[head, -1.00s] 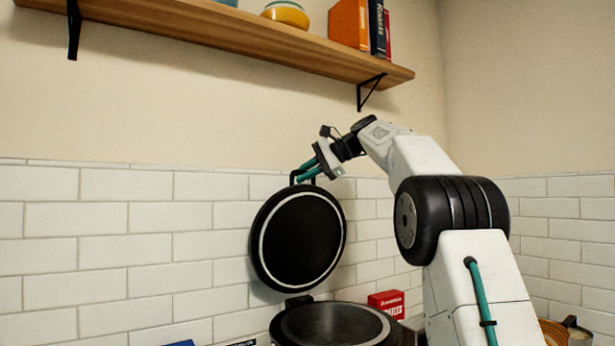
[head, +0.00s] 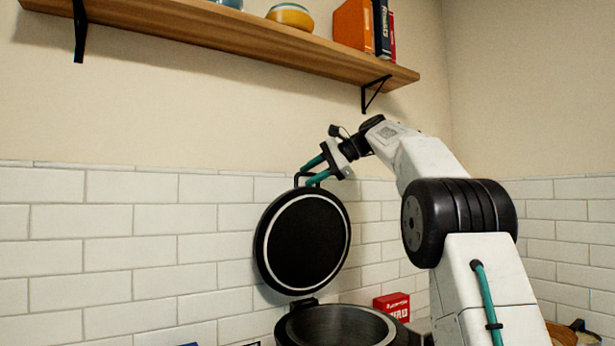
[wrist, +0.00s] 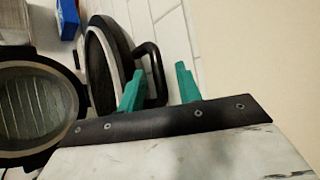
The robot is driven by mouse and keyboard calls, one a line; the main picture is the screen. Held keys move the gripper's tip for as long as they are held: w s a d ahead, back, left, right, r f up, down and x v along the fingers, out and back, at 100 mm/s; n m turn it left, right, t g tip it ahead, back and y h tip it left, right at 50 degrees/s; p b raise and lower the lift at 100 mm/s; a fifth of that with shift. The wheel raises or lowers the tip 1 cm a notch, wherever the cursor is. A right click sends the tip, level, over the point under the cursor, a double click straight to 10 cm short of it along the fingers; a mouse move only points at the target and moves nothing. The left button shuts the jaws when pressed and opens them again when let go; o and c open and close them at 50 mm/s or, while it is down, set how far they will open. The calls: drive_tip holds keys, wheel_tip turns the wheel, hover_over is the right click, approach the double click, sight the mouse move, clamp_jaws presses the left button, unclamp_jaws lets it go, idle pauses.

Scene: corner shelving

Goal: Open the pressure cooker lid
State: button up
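The pressure cooker lid (head: 303,243) stands upright on its hinge, swung up behind the open pot (head: 340,324). It is black with a pale ring on its inner side. In the wrist view the lid (wrist: 100,70) is seen edge-on, with its black loop handle (wrist: 157,75) at the side and the open pot (wrist: 38,105) at the left. My gripper (head: 308,176) is at the handle on top of the lid. Its teal fingers are spread apart, with the handle near and partly between them in the wrist view (wrist: 160,68). Whether a finger touches the handle I cannot tell.
A red box (head: 392,306) stands behind the pot at the right. The white tiled wall (head: 120,235) is close behind the lid.

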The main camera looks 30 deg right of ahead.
drive_tip(key=v, duration=0.6)
drive_tip(key=shift+s, duration=0.15)
drive_tip(key=shift+d+r, duration=0.1)
drive_tip(key=s+a+f+n+g+h, duration=0.4)
drive_tip(key=s+a+f+n, duration=0.1)
drive_tip(key=s+a+f, duration=1.1)
drive_tip(key=s+a+f+n+g+h, duration=0.1)
drive_tip(key=s+f+n, duration=0.3)
drive_tip(key=s+f, duration=0.9)
drive_tip(key=s+a+f+n+g+h, duration=0.2)
drive_tip(key=s+a+f+n+h, duration=0.1)
drive_tip(key=s+f, duration=1)
drive_tip(key=shift+a+f+n+g, duration=0.35)
drive_tip(key=shift+a+n, duration=0.2)
drive_tip(key=shift+n, duration=0.55)
